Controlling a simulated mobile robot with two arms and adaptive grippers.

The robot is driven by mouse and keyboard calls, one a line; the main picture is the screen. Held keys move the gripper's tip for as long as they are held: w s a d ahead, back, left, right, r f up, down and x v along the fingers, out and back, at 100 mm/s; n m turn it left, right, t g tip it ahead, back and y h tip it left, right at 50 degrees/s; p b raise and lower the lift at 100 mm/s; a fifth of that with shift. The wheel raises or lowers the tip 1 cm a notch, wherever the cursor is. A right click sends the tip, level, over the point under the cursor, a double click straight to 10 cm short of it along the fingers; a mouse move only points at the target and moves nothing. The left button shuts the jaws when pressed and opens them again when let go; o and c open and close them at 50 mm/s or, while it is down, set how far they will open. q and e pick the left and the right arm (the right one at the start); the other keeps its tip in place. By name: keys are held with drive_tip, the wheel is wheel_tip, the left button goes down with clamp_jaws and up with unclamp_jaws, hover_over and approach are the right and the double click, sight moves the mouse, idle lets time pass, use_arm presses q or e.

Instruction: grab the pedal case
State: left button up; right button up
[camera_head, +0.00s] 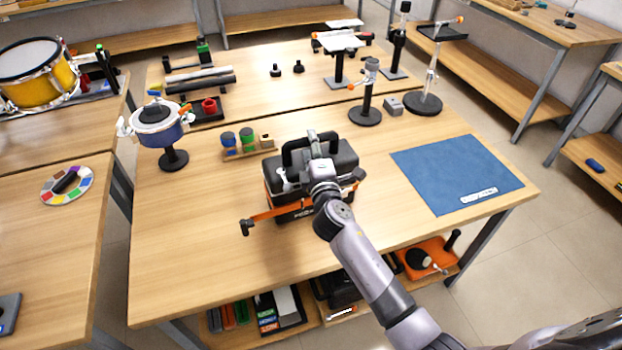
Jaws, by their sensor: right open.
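The pedal case (345,155) is a black box with a dark top handle and orange trim along its lower part. It stands upright near the middle of the wooden table (190,260). An orange strap (270,213) reaches out from its front left toward a dark end piece on the table. My right gripper (312,142) is over the case at its handle, open. My wrist and forearm hide part of the case's top and front. I cannot tell whether the fingers touch the handle. My left gripper is not in view.
A blue mat (455,172) lies on the right of the table. A drum on a stand (158,125) is at the left, with a small wooden rack (248,151) behind the case. Black stands (365,112) rise farther back. The table's front left is clear.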

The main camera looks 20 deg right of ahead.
drive_tip(key=shift+w+d, duration=0.2)
drive_tip(key=shift+w, duration=1.15)
clamp_jaws()
drive_tip(key=shift+f, duration=0.1)
drive_tip(key=shift+r, duration=0.25)
